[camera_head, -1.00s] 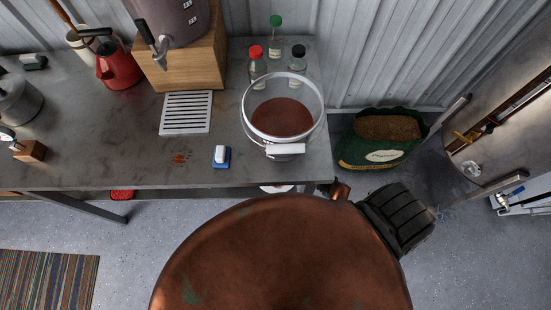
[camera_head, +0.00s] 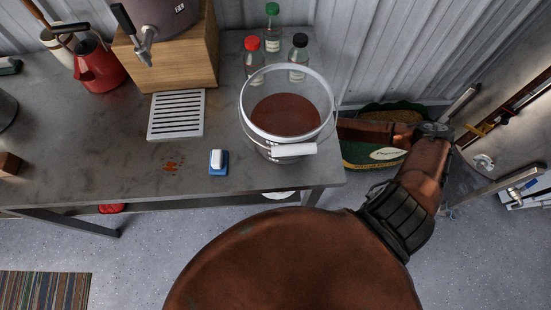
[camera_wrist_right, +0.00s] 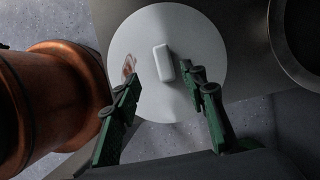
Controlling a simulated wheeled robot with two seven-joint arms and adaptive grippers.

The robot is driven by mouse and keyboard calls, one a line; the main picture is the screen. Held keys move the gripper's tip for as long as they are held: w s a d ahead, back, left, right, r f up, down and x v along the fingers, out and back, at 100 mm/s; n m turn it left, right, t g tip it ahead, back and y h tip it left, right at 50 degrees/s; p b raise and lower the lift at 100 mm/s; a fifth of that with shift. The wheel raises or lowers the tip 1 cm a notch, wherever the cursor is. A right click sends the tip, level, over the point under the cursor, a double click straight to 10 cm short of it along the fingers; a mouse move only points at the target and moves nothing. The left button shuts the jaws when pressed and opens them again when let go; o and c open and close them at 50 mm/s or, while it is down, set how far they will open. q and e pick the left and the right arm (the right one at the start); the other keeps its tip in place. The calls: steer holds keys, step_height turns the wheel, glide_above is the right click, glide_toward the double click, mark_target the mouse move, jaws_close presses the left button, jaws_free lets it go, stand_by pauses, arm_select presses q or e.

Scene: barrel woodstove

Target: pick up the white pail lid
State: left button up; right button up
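The white pail lid (camera_wrist_right: 205,50) is a round white disc with a raised white bar handle (camera_wrist_right: 163,62) in the right wrist view. A reddish-brown smear marks its left part. In the head view only a pale sliver of a white disc (camera_head: 281,195) shows beneath the table's front edge. My right gripper (camera_wrist_right: 162,80) is open, its two green-sided fingers pointing at the lid with the handle between and just beyond the tips. I cannot tell whether the fingertips touch the lid. In the head view the table hides my right gripper. My left gripper is out of view.
A green sack (camera_head: 365,155) stands right of the table. A dark round thing (camera_wrist_right: 284,45) is right of the lid.

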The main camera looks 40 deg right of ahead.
steer(key=b+x, duration=0.1)
steer(key=x, duration=0.3)
steer(key=shift+w+d+f, duration=0.1)
steer(key=shift+f, duration=0.05)
steer(key=shift+b+x, duration=0.65)
steer(key=shift+x, duration=0.35)
steer(key=shift+w+f, duration=0.2)
steer(key=shift+f, duration=0.25)
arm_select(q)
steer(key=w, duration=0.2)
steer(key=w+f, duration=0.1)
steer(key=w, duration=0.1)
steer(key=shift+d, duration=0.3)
arm_select(e)
jaws_close()
